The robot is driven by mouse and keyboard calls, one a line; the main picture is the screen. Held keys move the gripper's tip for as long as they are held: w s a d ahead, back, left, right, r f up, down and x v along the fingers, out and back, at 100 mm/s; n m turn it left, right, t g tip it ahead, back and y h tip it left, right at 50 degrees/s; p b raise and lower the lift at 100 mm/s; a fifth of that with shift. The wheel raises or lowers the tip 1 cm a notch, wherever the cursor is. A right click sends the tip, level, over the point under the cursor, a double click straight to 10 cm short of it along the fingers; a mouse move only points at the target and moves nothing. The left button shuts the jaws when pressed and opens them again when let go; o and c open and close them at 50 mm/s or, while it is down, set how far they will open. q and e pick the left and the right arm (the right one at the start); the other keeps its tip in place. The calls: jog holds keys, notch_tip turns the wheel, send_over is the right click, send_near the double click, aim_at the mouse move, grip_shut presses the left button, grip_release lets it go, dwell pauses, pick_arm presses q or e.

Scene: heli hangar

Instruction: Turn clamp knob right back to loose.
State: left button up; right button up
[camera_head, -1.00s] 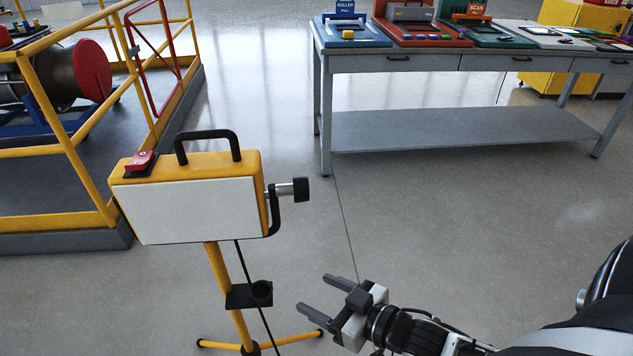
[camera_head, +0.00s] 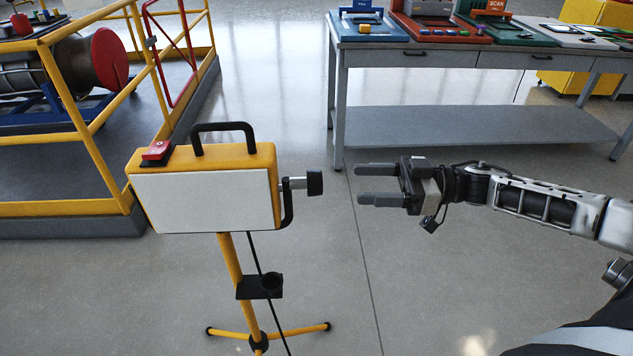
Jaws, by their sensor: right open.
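The clamp knob (camera_head: 315,183) is a black cylinder on a short silver shaft, on the right side of a yellow lamp-like box (camera_head: 208,196) with a white front panel. A black bracket (camera_head: 288,206) holds the shaft beside the box. My right gripper (camera_head: 367,185) is open and empty, to the right of the knob. Its two dark fingers point left toward the knob, with a visible gap between fingertips and knob. My left gripper is not in view.
The box stands on a yellow tripod (camera_head: 231,267) with a black holder (camera_head: 260,287) and a hanging cable. A yellow railing (camera_head: 88,145) is at left. A grey workbench (camera_head: 480,125) with coloured trays stands behind. The floor around the tripod is clear.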

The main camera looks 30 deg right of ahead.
aim_at(317, 183)
jog(key=x, duration=0.9)
jog(key=shift+w+a+p, duration=0.2)
jog(key=shift+a+p, duration=0.15)
jog(key=shift+c, duration=0.2)
jog(key=c, duration=0.9)
